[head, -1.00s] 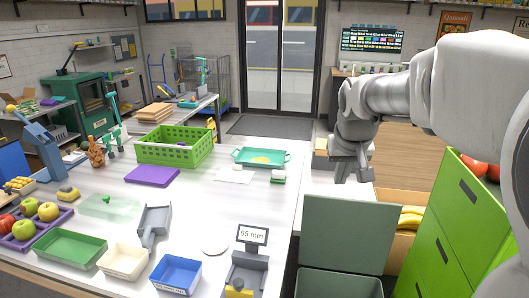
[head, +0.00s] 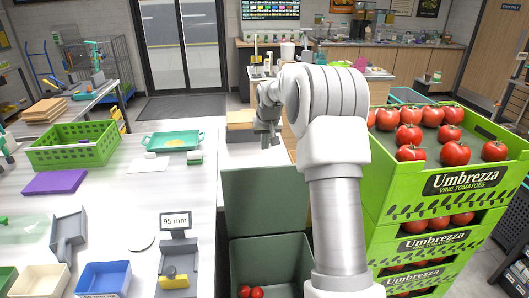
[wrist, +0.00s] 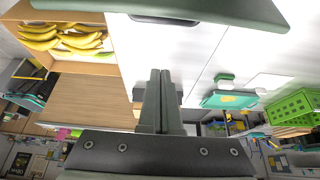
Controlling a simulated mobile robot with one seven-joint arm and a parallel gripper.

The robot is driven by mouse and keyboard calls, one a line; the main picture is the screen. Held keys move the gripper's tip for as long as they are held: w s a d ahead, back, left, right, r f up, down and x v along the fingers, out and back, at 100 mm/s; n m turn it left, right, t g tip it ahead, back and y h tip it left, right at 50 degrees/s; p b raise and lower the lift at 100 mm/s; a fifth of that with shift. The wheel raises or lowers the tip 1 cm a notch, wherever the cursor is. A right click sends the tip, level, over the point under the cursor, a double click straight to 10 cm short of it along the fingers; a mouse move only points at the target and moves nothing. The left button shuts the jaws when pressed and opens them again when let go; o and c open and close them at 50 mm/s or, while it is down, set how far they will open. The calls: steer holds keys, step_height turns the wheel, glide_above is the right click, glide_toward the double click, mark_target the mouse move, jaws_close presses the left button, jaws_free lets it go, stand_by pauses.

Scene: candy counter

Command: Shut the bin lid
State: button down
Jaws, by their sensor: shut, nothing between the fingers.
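The dark green bin (head: 236,262) stands beside the counter's right end, in the lower middle of the head view. Its lid (head: 262,198) is open and stands upright at the back of the bin. A few red tomatoes show inside, and my arm hides the bin's right part. My gripper (head: 267,140) is shut and empty, above and beyond the lid's top edge, apart from it. In the wrist view my gripper's fingers (wrist: 160,75) are together. A dark green edge, apparently the lid (wrist: 230,14), crosses the top of that view.
Green crates of tomatoes (head: 440,185) are stacked close to the right of my arm. The white counter (head: 130,205) on the left holds a scale (head: 176,265), a teal tray (head: 172,141) and a green basket (head: 75,146). Bananas (wrist: 62,38) lie in a box in the wrist view.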

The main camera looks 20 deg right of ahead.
step_height(320, 180, down, 8)
steer(key=shift+f+p, duration=0.2)
steer(key=shift+p, duration=0.25)
stand_by(0.3)
steer(key=shift+s+a+b, duration=0.1)
steer(key=shift+s+b, duration=0.05)
steer(key=shift+b, duration=0.15)
steer(key=shift+s, duration=0.15)
steer(key=shift+s+a+r+t+b, duration=0.1)
steer(key=shift+s+t+b, duration=0.2)
steer(key=shift+b, duration=0.05)
